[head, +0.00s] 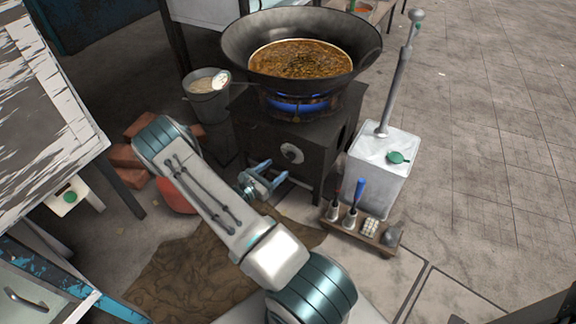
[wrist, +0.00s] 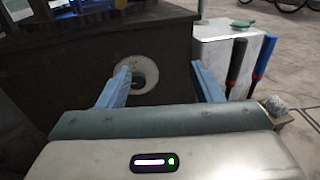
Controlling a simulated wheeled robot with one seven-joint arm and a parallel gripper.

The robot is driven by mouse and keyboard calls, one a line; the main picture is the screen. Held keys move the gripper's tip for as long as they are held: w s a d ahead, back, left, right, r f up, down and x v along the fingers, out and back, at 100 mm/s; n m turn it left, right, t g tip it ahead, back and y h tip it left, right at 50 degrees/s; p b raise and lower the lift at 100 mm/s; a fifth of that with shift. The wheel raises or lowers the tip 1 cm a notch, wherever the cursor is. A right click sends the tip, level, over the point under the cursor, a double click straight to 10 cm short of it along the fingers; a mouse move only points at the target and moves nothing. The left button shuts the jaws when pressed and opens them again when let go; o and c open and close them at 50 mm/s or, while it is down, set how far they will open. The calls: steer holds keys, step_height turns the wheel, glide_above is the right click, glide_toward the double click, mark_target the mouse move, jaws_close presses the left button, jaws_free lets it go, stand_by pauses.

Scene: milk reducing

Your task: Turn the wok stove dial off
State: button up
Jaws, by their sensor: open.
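The wok stove (head: 265,135) is a dark box with blue flames (head: 297,104) burning under the black wok (head: 243,62), which holds brown liquid. The round pale dial (head: 291,153) is on the stove's front face. In the wrist view the dial (wrist: 137,75) is ahead of my gripper, partly covered by the left finger. My gripper (head: 268,177) is open and empty, below and left of the dial in the head view. In the wrist view my gripper (wrist: 162,85) has its blue fingers spread on either side. I cannot tell whether a finger touches the dial.
A white canister (head: 378,170) with a tall rod stands right of the stove. A wooden rack (head: 360,232) with a blue-handled tool (head: 359,190) sits before it. A bucket (head: 207,97) and bricks (head: 128,167) are on the left. The paved floor at right is clear.

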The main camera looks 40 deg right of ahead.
mark_target(289, 158)
step_height(289, 158, down, 9)
steer(key=w+n+t+y+b, duration=0.1)
steer(key=n+t, duration=0.4)
steer(key=n, duration=0.1)
steer(key=b+x, duration=0.1)
steer(key=x, duration=0.3)
steer(key=b+x, duration=0.2)
steer(key=x, duration=0.2)
steer(key=f+b+x, duration=0.1)
steer(key=x, duration=0.3)
steer(key=shift+w+b, duration=0.2)
steer(key=shift+b, duration=0.1)
steer(key=shift+w+d+r, duration=0.15)
steer(key=shift+w+d, duration=0.1)
steer(key=shift+d, duration=0.2)
steer(key=shift+a, duration=0.1)
steer(key=c, duration=1)
